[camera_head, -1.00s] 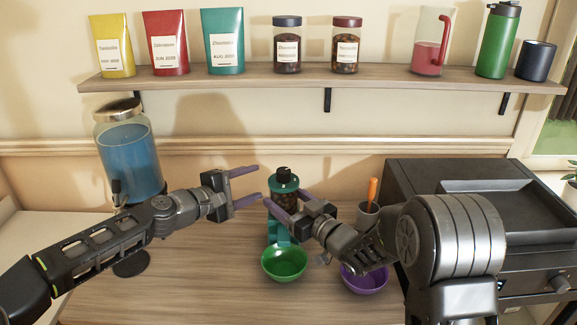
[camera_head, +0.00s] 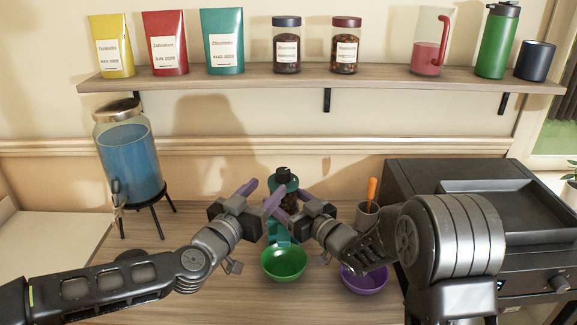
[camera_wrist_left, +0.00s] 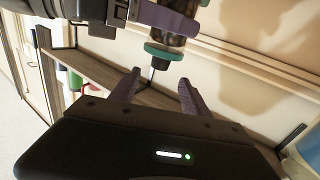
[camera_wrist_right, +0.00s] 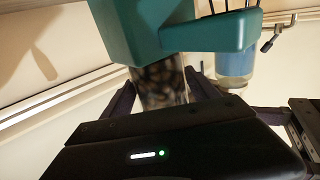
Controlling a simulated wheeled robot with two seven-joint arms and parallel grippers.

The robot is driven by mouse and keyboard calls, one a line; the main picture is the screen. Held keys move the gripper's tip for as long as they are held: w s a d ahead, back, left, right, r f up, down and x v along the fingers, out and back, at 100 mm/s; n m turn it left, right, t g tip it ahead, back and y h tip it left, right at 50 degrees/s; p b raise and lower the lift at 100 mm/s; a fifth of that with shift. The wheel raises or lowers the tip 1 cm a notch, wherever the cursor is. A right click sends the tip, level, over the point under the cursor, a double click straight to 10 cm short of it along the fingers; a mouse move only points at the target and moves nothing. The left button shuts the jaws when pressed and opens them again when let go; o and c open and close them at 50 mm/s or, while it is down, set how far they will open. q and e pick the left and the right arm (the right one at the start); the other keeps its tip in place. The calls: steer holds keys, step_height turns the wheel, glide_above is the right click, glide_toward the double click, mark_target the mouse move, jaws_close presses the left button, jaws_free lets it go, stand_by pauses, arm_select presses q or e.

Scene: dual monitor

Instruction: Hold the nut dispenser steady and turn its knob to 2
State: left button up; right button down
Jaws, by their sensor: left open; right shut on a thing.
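The nut dispenser (camera_head: 278,230) stands upright on the table, with a teal lid, a dark knob (camera_head: 283,173) on top and a teal base. My right gripper (camera_head: 288,204) is shut on its clear nut-filled body from the right; the right wrist view shows that body (camera_wrist_right: 158,82) between the fingers, with teal housing (camera_wrist_right: 180,35). My left gripper (camera_head: 262,194) is open, just left of the dispenser's upper part. In the left wrist view the teal lid (camera_wrist_left: 163,51) is just beyond the open fingertips. The knob's setting is too small to read.
A green bowl (camera_head: 284,264) sits in front of the dispenser, a purple bowl (camera_head: 364,280) to the right. A blue drink dispenser (camera_head: 130,160) stands at left on a black stand. A cup with an orange handle (camera_head: 368,215) and dark machine (camera_head: 450,200) are at right. A shelf (camera_head: 320,80) runs above.

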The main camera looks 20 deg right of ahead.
mark_target(286, 168)
arm_select(q)
steer(key=x, duration=1.2)
jaws_close()
stand_by(0.6)
